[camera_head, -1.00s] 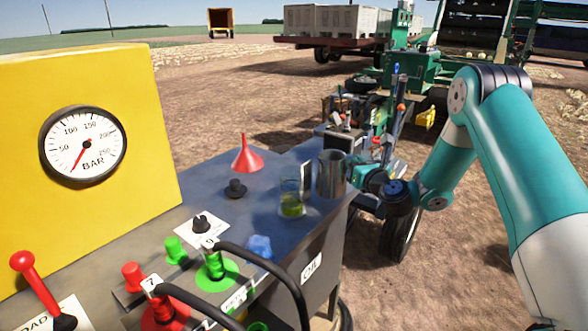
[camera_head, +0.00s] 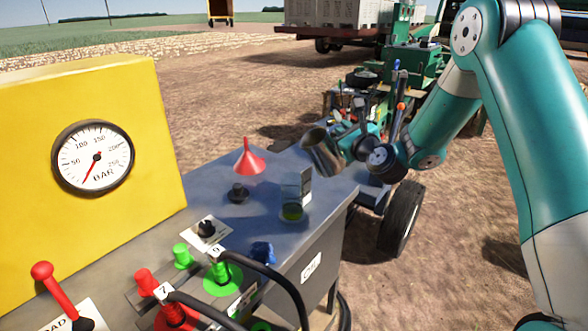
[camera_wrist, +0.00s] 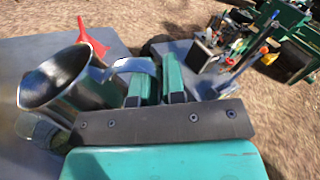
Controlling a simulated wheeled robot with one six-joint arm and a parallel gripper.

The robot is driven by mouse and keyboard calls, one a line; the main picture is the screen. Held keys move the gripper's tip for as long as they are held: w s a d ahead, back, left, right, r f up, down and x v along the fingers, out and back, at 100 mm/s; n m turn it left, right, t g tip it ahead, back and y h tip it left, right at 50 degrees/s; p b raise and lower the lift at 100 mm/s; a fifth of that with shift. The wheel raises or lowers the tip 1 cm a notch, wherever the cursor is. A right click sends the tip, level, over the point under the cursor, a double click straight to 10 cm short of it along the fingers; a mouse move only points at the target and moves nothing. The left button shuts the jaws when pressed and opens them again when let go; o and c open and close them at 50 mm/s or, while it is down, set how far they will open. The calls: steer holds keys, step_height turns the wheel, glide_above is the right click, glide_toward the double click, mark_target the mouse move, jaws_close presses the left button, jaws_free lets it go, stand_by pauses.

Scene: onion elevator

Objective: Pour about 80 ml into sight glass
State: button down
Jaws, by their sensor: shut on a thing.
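A metal jug (camera_head: 322,155) is held in the air, tilted with its mouth to the upper left in the head view. My gripper (camera_head: 362,146) is at its right side. In the wrist view my gripper (camera_wrist: 158,82) is shut on the handle of the jug (camera_wrist: 62,82). The sight glass (camera_head: 292,208) stands upright on the grey bench top, below and left of the jug, with green liquid low inside. A clear rounded shape under the jug in the wrist view may be the glass. No pouring stream is visible.
A red funnel (camera_head: 248,160) stands behind the sight glass, near a black cap (camera_head: 238,192). A crumpled blue cloth (camera_head: 262,252) lies at the bench's front edge, near black hoses (camera_head: 275,275). A yellow panel with a pressure gauge (camera_head: 93,157) rises at left.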

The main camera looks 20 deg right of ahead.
mark_target(329, 130)
steer(key=shift+a+r+n+p, duration=0.4)
steer(key=shift+a+r+n, duration=0.2)
steer(key=shift+a+r, duration=0.25)
steer(key=shift+s+a+f+n+b, duration=0.1)
steer(key=shift+a+f+n+b, duration=0.1)
steer(key=shift+f+b, duration=0.2)
steer(key=shift+a+f+n+b, duration=0.1)
steer(key=shift+f+n+b, duration=0.15)
steer(key=shift+b, duration=0.2)
steer(key=shift+a+f+n+b, duration=0.15)
steer(key=shift+f+n+b, duration=0.1)
steer(key=shift+f+b, duration=0.2)
steer(key=shift+a+n, duration=0.2)
steer(key=shift+n, duration=0.1)
steer(key=shift+a+r+n, duration=0.15)
steer(key=shift+r+n, duration=0.15)
steer(key=shift+r, duration=0.4)
steer(key=shift+a+r+n+p, duration=0.35)
steer(key=shift+r+n, duration=0.15)
steer(key=shift+n, duration=0.1)
steer(key=shift+a+f+n, duration=0.15)
steer(key=shift+f+n, duration=0.05)
steer(key=shift+n, duration=0.1)
steer(key=shift+s, duration=0.1)
steer(key=shift+a+n+b, duration=0.35)
steer(key=shift+n+b, duration=0.1)
steer(key=shift+n, duration=0.05)
